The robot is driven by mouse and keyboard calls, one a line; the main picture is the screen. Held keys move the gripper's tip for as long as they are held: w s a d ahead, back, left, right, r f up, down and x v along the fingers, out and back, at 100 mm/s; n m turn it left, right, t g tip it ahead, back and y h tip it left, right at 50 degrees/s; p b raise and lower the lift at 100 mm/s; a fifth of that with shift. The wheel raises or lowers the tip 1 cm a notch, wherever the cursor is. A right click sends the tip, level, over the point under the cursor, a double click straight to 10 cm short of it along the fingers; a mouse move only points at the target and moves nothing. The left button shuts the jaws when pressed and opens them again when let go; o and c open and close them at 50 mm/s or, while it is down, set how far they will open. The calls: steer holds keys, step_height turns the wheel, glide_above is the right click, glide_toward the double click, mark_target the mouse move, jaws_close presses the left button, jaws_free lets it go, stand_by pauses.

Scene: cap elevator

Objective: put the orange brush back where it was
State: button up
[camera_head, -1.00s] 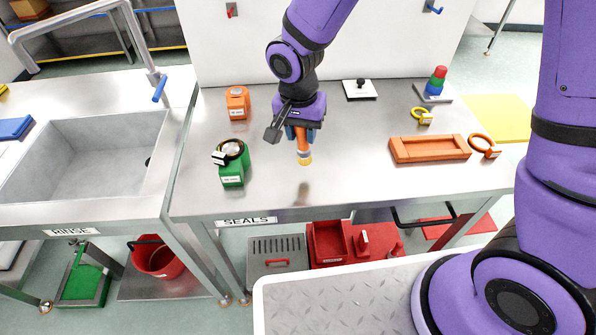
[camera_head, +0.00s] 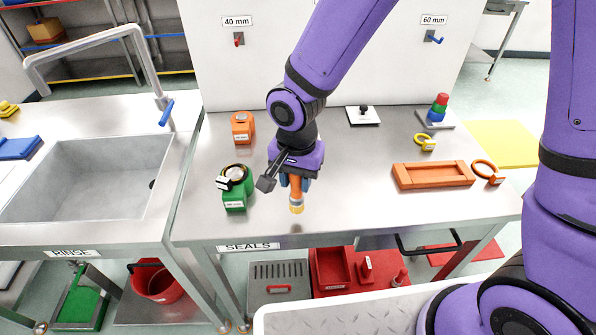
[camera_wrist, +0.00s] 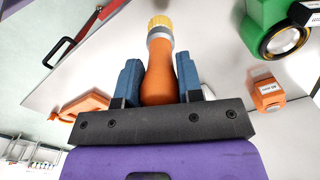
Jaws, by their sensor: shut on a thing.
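The orange brush (camera_head: 296,192) is held in my gripper (camera_head: 294,182) above the steel table. Its pale yellow end points down in the head view and looks clear of the table top. In the wrist view the orange brush (camera_wrist: 160,70) stands between the two blue fingers of my gripper (camera_wrist: 160,82), which press on its sides. An orange tray (camera_head: 432,187) with a shallow recess lies at the right of the table; the recess looks empty.
A green block with a dark ring (camera_head: 235,185) and an orange block (camera_head: 242,126) stand to the left. An orange ring (camera_head: 488,171), a yellow ring (camera_head: 425,143) and a stacked coloured cone (camera_head: 438,108) are to the right. The front middle of the table (camera_head: 350,215) is clear.

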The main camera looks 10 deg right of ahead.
steer(key=w+d+f, duration=0.1)
steer(key=w+f, duration=0.3)
steer(key=w, duration=0.2)
stand_by(0.4)
steer(key=shift+w+f, duration=0.1)
steer(key=shift+f, duration=0.1)
steer(key=o, duration=1.1)
steer(key=shift+c, duration=0.2)
